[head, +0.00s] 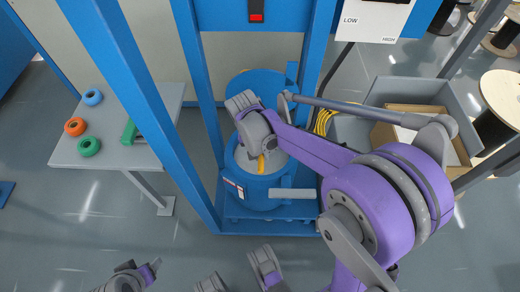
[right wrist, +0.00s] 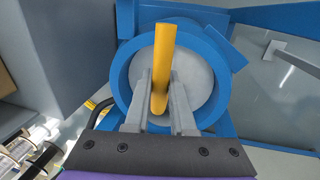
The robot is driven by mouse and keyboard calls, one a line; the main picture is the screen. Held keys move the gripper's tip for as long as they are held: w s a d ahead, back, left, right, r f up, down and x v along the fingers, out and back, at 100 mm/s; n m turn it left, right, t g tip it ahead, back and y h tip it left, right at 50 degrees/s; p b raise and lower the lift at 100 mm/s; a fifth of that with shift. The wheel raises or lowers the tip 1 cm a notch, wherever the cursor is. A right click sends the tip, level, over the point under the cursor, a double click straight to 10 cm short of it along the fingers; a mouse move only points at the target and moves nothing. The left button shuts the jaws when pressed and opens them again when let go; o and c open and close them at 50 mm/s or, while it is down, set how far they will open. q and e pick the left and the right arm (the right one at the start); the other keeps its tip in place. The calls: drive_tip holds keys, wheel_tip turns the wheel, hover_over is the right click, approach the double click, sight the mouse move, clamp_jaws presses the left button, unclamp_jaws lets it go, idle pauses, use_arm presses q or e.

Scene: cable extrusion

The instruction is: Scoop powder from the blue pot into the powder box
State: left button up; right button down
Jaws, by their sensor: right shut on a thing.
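The blue pot (head: 240,180) stands inside the blue frame, and its rim (right wrist: 122,85) circles pale grey contents (right wrist: 199,75) in the right wrist view. My right gripper (head: 262,150) is over the pot, fingers pointing down into its opening. It is shut on a yellow handle-like piece (right wrist: 162,65), probably the scoop; this also shows in the head view (head: 261,164). The scoop's far end is hidden. Grey and purple parts of mine show at the bottom edge of the head view; the left gripper's fingers are unclear. I cannot identify the powder box with certainty.
A grey bin (head: 377,94) with a brown box (head: 388,137) inside stands at the right. A grey table (head: 107,152) at the left holds blue, orange and green rings. Blue posts (head: 200,85) stand close around the pot. Cable spools stand at the far right.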

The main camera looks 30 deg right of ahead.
drive_tip(key=shift+f, duration=0.5)
drive_tip(key=shift+f+b, duration=0.4)
drive_tip(key=shift+f, duration=0.2)
idle(0.3)
drive_tip(key=shift+f+b, duration=0.35)
drive_tip(key=shift+f, duration=0.25)
drive_tip(key=shift+f+b, duration=0.35)
drive_tip(key=shift+f, duration=0.25)
idle(0.5)
